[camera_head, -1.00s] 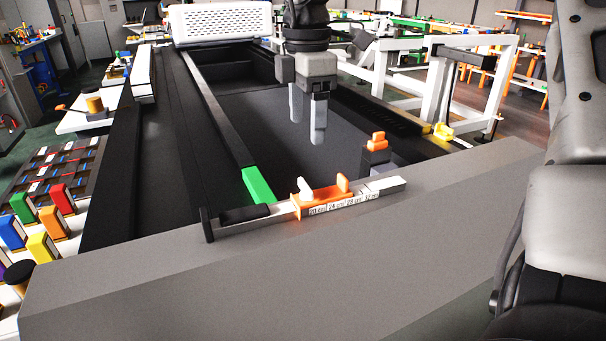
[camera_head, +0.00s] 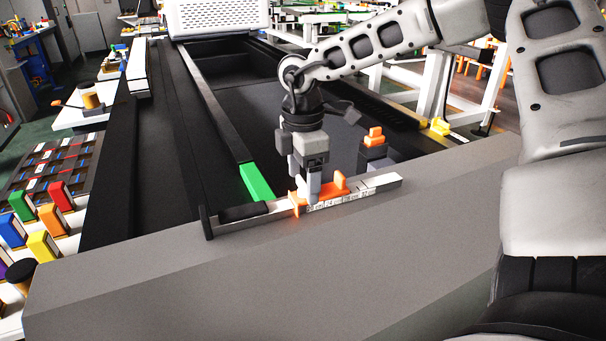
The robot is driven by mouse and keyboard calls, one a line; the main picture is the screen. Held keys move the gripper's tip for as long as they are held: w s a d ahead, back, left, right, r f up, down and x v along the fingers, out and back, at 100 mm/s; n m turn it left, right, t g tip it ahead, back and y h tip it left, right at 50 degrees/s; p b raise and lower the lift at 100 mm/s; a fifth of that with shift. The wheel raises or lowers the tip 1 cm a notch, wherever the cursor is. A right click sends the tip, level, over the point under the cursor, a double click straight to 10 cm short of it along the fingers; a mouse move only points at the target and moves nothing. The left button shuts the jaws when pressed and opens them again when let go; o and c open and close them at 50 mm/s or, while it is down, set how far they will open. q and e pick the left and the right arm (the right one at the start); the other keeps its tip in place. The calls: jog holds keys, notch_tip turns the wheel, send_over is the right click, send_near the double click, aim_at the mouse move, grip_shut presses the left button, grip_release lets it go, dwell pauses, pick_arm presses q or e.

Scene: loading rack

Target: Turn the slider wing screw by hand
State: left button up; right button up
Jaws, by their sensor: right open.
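The orange slider (camera_head: 335,187) sits on a pale measuring bar (camera_head: 378,186) with printed length marks, along the edge of the grey bench. My right gripper (camera_head: 307,184) points down at the left part of the slider, its jaws open. Its fingertips cover the spot of the slider's white wing screw, so the screw is hidden. I cannot tell whether the fingers touch it. My left gripper is not in view.
An orange-topped dark post (camera_head: 375,145) stands just behind the bar, right of my gripper. A green block (camera_head: 258,182) lies left of it. Coloured blocks (camera_head: 44,246) stand at the far left. The grey bench front (camera_head: 250,285) is clear.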

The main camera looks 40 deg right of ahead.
jog(key=c, duration=1)
